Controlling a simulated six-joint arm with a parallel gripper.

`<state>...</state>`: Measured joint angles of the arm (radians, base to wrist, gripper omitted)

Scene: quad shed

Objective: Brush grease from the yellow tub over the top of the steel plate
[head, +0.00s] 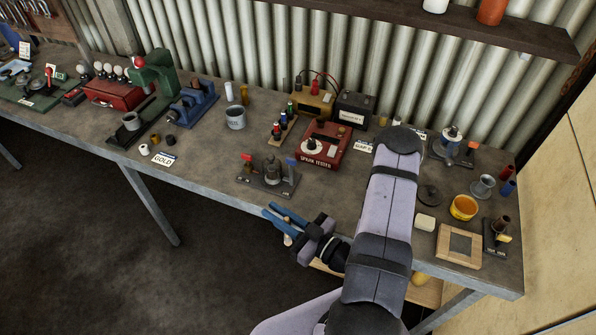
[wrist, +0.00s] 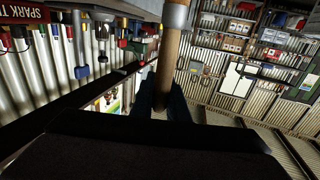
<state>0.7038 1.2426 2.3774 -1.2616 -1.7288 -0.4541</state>
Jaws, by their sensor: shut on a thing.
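My gripper (head: 277,218) has blue fingers and hangs just off the front edge of the bench, left of my forearm. In the wrist view its fingers (wrist: 161,92) are shut on the wooden handle of a brush (wrist: 168,60), with a grey metal collar at the top of the picture. The bristles are out of that view. The yellow tub (head: 464,208) stands open at the right end of the bench, with orange-yellow content. A pale wooden frame (head: 444,258) lies in front of it around a grey square. I cannot tell whether that square is the steel plate or bare bench.
A dark fixture (head: 269,180) stands near my gripper. The red spark tester (head: 322,148) is behind. Bench front is clear further left.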

